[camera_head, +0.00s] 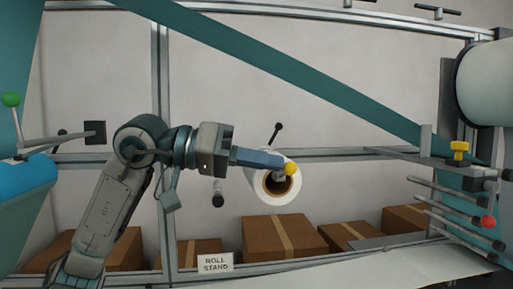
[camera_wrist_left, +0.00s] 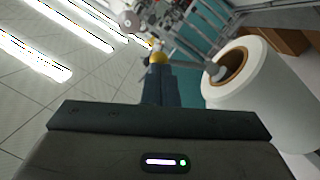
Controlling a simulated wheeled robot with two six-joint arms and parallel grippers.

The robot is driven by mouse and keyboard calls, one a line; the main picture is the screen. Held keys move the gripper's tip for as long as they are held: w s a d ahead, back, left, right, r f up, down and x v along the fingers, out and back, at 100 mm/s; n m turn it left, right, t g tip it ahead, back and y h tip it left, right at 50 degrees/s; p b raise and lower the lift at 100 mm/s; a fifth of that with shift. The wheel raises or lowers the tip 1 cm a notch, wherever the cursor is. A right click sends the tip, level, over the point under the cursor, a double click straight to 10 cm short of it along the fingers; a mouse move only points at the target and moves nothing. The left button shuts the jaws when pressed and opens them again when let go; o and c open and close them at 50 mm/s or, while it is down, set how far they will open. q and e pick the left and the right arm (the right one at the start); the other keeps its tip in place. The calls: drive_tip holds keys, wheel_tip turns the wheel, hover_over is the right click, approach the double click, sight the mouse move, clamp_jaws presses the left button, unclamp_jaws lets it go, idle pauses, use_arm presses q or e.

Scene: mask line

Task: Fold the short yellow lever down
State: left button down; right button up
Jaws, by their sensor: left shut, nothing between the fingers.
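The short yellow lever shows as a yellow ball knob (camera_head: 291,169) in front of the white roll's core. It also shows in the left wrist view (camera_wrist_left: 158,57), just beyond my fingertips. Its stem is mostly hidden, so its tilt is hard to judge. My left gripper (camera_head: 282,163) comes in from the left with its blue-grey fingers shut and empty. In the left wrist view its fingers (camera_wrist_left: 160,82) are together, with the tips at the knob. I cannot tell whether they touch it. My right gripper is not in view.
The white roll (camera_head: 254,184) has a brown core and sits just below my fingers. A black-knobbed lever (camera_head: 278,128) rises above it. Cardboard boxes (camera_head: 280,238) stand below, behind a rail with a "ROLL STAND" sign (camera_head: 215,263). A teal web (camera_head: 300,75) slants overhead.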

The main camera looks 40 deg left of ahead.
use_arm(q)
drive_tip(key=shift+s+d+f+m+b, duration=0.3)
drive_tip(key=shift+f+b, duration=0.1)
drive_tip(key=shift+f, duration=0.1)
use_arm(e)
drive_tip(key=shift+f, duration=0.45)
use_arm(q)
drive_tip(key=shift+a, duration=0.1)
